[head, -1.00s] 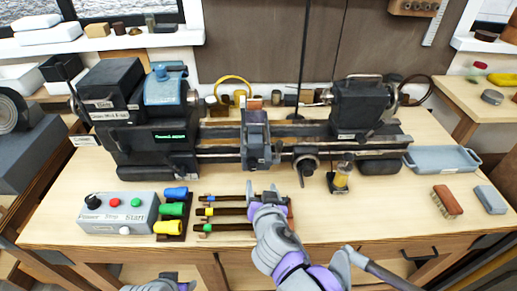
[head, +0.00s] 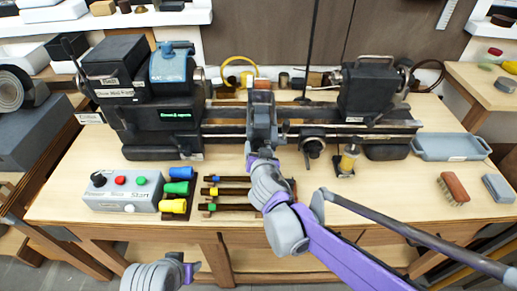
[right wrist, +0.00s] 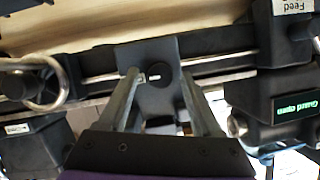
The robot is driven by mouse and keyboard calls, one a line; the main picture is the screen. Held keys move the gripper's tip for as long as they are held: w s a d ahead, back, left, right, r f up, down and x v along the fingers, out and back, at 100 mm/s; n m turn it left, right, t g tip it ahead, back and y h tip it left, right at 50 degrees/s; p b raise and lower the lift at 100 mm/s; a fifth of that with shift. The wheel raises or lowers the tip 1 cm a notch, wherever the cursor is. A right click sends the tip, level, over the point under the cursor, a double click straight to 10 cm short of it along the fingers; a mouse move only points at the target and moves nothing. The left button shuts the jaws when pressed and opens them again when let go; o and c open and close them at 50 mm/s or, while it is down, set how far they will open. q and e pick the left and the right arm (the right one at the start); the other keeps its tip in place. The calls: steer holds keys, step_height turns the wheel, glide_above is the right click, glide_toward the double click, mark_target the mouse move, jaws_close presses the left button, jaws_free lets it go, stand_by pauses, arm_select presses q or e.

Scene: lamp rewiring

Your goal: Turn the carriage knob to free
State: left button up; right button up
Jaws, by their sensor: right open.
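The grey carriage (head: 262,118) stands on the lathe bed in the middle of the bench. In the right wrist view its plate (right wrist: 150,52) has a dark round knob (right wrist: 158,77) with a small pale mark beside it. My right gripper (head: 259,155) is at the carriage's front; it hides the knob in the head view. In the wrist view, the open fingers of the right gripper (right wrist: 158,90) lie on either side of the knob, apparently apart from it. My left gripper (head: 188,268) is low at the front left, before the bench; its jaw opening is unclear.
A handwheel (head: 313,148) and a small yellow oiler (head: 348,160) are right of the carriage. A control box (head: 122,191), coloured handles (head: 176,190) and a tool rack (head: 236,199) lie in front. A brush (head: 453,190) and tray (head: 450,147) are at right.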

jaws_close()
stand_by(0.4)
